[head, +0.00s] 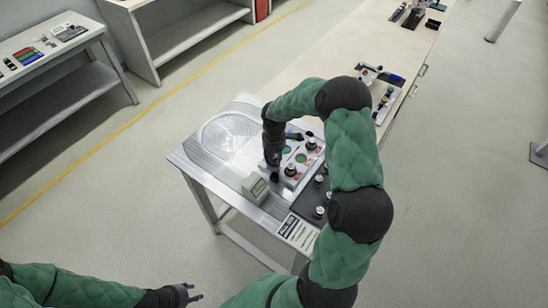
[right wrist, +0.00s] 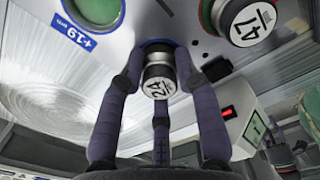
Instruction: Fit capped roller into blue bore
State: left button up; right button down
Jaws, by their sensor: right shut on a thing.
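My right gripper (right wrist: 155,85) is shut on a capped roller (right wrist: 157,82), a dark and metal cylinder with a white cap marked 24. In the right wrist view the roller stands in front of the blue bore (right wrist: 155,43), whose blue rim shows just behind it. How far the roller sits in the bore is hidden. In the head view my right gripper (head: 272,160) is over the left part of the bore panel (head: 302,166), and it hides the roller and blue bore. My left gripper (head: 193,294) is open and empty, low over the floor, away from the table.
A blue +19 label (right wrist: 77,36) is on the panel. A grey box with a display (head: 256,188) and a black tray (head: 300,205) with rollers are near. The table's left part is clear.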

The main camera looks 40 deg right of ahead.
jog(key=shift+s+a+f, duration=0.2)
jog(key=shift+s+f, duration=0.05)
jog(key=shift+f, duration=0.4)
jog(key=c, duration=0.9)
grip_release()
jog(key=shift+f, duration=0.3)
jog(key=r, duration=0.4)
jog(key=r+p, duration=0.1)
jog(key=r, duration=0.4)
jog(key=r+p, duration=0.1)
jog(key=r, duration=0.4)
jog(key=shift+w+d, duration=0.2)
jog(key=shift+w, duration=0.05)
